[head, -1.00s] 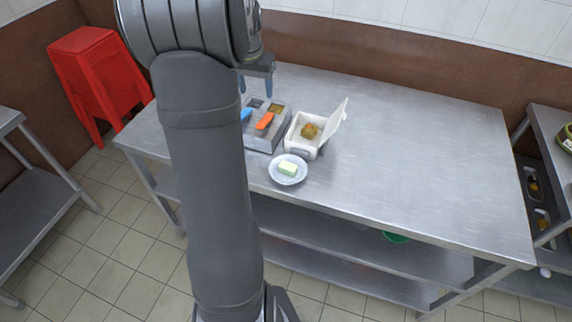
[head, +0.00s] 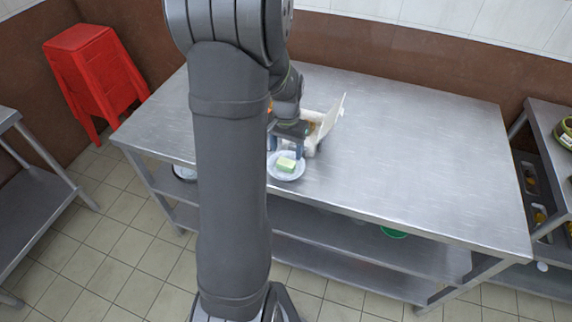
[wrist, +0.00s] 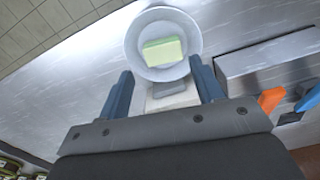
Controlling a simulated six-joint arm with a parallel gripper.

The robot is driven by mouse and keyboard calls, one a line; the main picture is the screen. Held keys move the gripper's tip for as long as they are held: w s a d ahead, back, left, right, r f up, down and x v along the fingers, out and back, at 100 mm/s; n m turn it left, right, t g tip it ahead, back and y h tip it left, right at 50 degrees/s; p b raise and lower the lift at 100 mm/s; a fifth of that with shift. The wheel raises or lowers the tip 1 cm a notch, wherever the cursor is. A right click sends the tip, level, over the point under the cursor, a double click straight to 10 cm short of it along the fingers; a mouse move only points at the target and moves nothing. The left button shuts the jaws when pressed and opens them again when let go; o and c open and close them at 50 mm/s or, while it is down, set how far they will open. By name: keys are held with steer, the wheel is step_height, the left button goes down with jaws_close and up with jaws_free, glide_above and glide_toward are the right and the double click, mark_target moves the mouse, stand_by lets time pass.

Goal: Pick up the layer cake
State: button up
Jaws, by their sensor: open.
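The layer cake (head: 287,164) is a small pale block with a green top. It lies on a round white plate (head: 290,176) near the front edge of the steel table. In the wrist view the cake (wrist: 163,51) sits inside the plate's rim (wrist: 133,44), beyond my fingertips. My gripper (head: 286,148) is open, with its blue fingers just behind and above the cake in the head view. In the wrist view my gripper (wrist: 161,76) has nothing between its fingertips, and the cake lines up with the gap.
A white box (head: 328,122) with its lid raised stands right behind my gripper. A grey compartment tray (wrist: 262,60) with orange (wrist: 271,100) and blue (wrist: 309,97) items is beside it in the wrist view. The table's right half (head: 430,150) is clear.

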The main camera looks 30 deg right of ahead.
mark_target(286, 162)
steer(key=shift+w+f, duration=0.15)
steer(key=shift+f, duration=1.4)
steer(key=shift+w+f, duration=0.15)
steer(key=shift+f, duration=1.4)
steer(key=c, duration=0.8)
